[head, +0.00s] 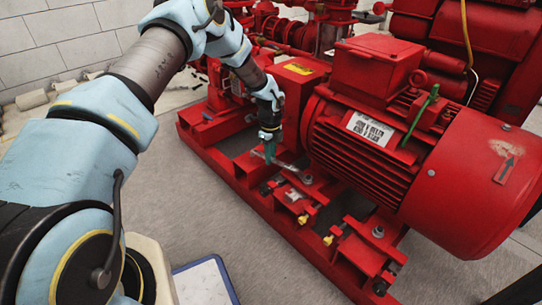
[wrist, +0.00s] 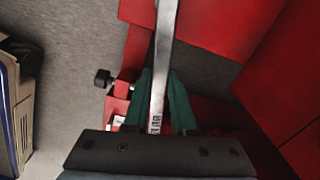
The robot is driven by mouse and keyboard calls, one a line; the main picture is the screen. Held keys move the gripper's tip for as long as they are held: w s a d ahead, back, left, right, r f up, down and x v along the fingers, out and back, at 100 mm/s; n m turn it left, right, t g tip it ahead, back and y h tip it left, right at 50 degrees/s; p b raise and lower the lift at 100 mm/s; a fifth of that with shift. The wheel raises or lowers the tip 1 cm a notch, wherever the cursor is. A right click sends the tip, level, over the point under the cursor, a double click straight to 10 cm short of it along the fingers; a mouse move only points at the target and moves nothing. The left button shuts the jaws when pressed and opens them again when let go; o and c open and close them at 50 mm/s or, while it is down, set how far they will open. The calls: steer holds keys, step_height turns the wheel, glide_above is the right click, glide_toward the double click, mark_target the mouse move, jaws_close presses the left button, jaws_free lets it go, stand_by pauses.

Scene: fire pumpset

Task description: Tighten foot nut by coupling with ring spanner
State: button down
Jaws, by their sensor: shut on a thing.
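My gripper (head: 270,156) points down over the red base frame (head: 228,172), on the coupling side of the motor. Its green fingers are shut on the ring spanner (head: 288,168), a flat silver bar. In the wrist view the spanner (wrist: 164,40) runs between the fingers and out past the top edge, so its ring end is hidden there. In the head view the spanner reaches right toward a foot nut (head: 308,180) at the motor's near foot. I cannot tell whether the ring is around this nut. Another foot nut (head: 378,231) is farther right.
The red motor (head: 390,150) stands right of my gripper, close to the spanner. The coupling guard (head: 298,70) with a yellow label is behind. Yellow-tipped bolts (head: 328,240) stick out along the frame's near side.

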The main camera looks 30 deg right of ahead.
steer(key=shift+r, duration=0.1)
steer(key=shift+r+p, duration=2)
steer(key=shift+r, duration=0.5)
